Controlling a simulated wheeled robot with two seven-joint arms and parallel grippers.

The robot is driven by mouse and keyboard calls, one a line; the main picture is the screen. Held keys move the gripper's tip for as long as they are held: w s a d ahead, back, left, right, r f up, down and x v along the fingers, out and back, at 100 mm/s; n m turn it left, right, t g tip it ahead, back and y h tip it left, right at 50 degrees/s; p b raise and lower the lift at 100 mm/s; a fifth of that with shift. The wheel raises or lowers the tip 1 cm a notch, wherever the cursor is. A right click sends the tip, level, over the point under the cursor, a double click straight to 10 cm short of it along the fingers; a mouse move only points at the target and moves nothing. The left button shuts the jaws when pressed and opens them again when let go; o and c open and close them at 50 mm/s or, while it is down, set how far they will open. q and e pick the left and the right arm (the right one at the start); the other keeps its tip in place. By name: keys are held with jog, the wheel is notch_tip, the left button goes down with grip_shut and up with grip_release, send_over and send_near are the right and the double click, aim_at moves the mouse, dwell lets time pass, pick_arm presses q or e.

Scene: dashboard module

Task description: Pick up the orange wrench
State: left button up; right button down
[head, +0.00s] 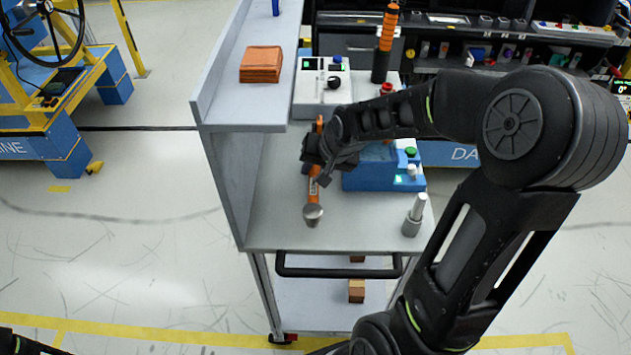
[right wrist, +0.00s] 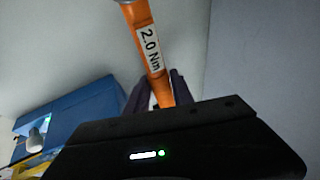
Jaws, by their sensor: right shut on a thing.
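The orange wrench (head: 313,190) has a silver head pointing to the front of the grey cart. My right gripper (head: 318,165) is shut around its handle, and the far end of the handle shows just behind the gripper. In the right wrist view the wrench (right wrist: 150,45) carries a white label reading "2.0 Nm" and runs between the two dark fingers (right wrist: 155,92). I cannot tell whether the wrench touches the cart top (head: 285,230) or hangs just above it. My left gripper is not in view; only a dark bit of my body shows at the bottom left corner.
A blue box (head: 365,178) with buttons stands right of the wrench. A grey control box (head: 318,95) is behind, and an orange-handled tool (head: 388,30) stands upright near it. A metal post (head: 413,220) stands at the front right. A raised side shelf (head: 240,110) borders the left.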

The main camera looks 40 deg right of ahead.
jog(key=shift+r, duration=2.3)
